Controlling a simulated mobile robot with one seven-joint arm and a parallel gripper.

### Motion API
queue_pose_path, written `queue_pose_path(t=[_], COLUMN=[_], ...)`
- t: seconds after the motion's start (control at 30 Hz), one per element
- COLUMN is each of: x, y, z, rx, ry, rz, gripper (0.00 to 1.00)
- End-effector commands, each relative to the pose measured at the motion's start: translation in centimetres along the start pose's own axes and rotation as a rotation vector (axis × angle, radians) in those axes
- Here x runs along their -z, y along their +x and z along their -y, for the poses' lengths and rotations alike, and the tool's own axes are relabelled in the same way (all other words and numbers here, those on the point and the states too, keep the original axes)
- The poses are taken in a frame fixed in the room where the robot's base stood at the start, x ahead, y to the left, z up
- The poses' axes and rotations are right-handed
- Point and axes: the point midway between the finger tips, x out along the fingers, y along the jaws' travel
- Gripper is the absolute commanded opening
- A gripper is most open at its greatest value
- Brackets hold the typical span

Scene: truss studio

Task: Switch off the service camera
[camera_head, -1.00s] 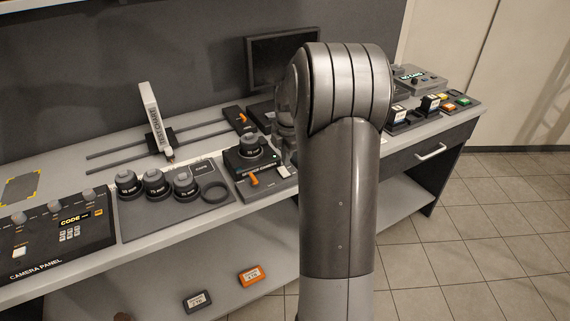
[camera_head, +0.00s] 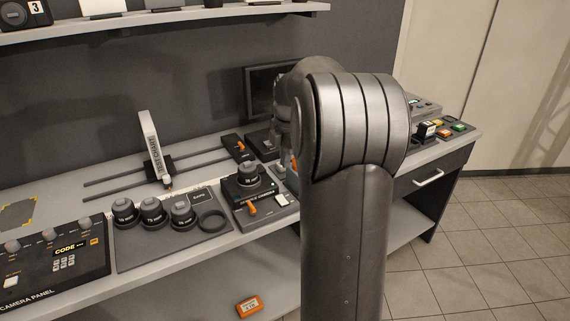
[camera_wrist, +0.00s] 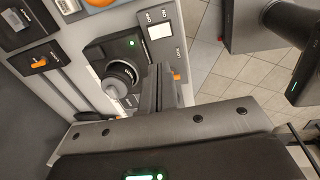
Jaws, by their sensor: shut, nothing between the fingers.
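The service camera (camera_head: 247,183) is a dark box with a round lens on top, a lit green light and an orange lever (camera_head: 252,209) in front. It sits on a grey base with a white switch (camera_head: 281,200) on the right. In the wrist view the camera (camera_wrist: 118,62) shows its lens and green light, and the white switch (camera_wrist: 159,31) lies between small printed labels. My gripper (camera_wrist: 166,82) is shut and empty; its fingers appear over the base beside the lens, partly covering the camera. Contact cannot be told. The arm hides the gripper in the head view.
A lens tray (camera_head: 150,250) and camera panel (camera_head: 60,255) stand to the left. A slider (camera_head: 155,150) with a white upright piece and a monitor (camera_head: 262,92) are behind. Coloured button boxes (camera_head: 445,130) are at right. Open floor (camera_head: 500,230) lies right of the desk.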

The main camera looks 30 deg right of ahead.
Motion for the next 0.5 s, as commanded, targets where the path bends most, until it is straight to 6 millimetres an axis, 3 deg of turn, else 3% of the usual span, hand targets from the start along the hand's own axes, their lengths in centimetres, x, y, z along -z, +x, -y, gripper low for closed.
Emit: queue_pose_path(t=[0.1,0.5], x=[0.26,0.27], y=[0.08,1.00], z=[-1.15,-1.15], rx=[-0.002,-0.001], ry=[-0.001,-0.001], rz=[-0.001,-0.001], gripper=[0.00,0.00])
